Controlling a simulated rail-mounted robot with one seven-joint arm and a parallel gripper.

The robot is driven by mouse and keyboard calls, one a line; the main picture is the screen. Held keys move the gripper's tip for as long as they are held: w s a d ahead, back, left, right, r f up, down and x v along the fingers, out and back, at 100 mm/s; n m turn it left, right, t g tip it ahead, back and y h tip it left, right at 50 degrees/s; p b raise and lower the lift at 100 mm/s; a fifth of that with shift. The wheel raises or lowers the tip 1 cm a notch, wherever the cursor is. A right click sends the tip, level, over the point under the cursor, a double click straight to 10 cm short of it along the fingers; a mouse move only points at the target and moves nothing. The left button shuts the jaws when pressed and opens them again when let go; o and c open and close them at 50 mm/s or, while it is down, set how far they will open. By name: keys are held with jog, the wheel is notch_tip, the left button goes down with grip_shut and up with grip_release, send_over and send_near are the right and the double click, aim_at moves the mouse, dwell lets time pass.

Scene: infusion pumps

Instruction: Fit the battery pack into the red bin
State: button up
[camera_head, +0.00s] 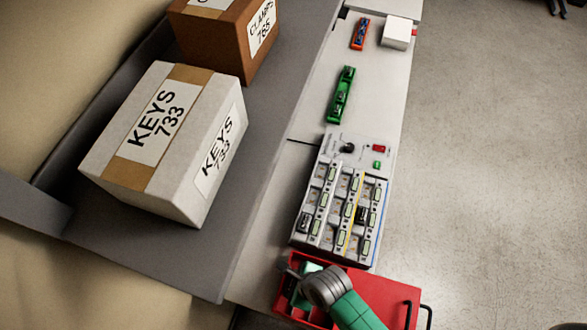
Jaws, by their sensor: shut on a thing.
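The red bin (398,297) is at the bottom of the view, just in front of the charging rack, with a black handle at its right end. My gripper (296,273) is over the left part of the bin, at the end of my green and grey arm. It is shut on what seems to be the battery pack, a small green-teal piece (302,299) partly seen below the wrist. The wrist hides most of the pack and the fingertips. I cannot tell whether the pack touches the bin floor.
The multi-slot rack (337,208) holds several small units. A green holder (341,95), an orange holder (360,33) and a white box (396,33) lie farther back on the bench. A white KEYS carton (165,142) and a brown CLAMPS carton (228,38) stand left.

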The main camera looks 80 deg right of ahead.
jog(key=shift+d+f, duration=0.1)
jog(key=shift+f, duration=0.2)
jog(key=o, duration=1.1)
jog(key=shift+r, duration=0.1)
jog(key=v, duration=0.7)
jog(key=shift+r+p, duration=0.3)
jog(key=shift+p, duration=0.15)
jog(key=shift+s, duration=0.1)
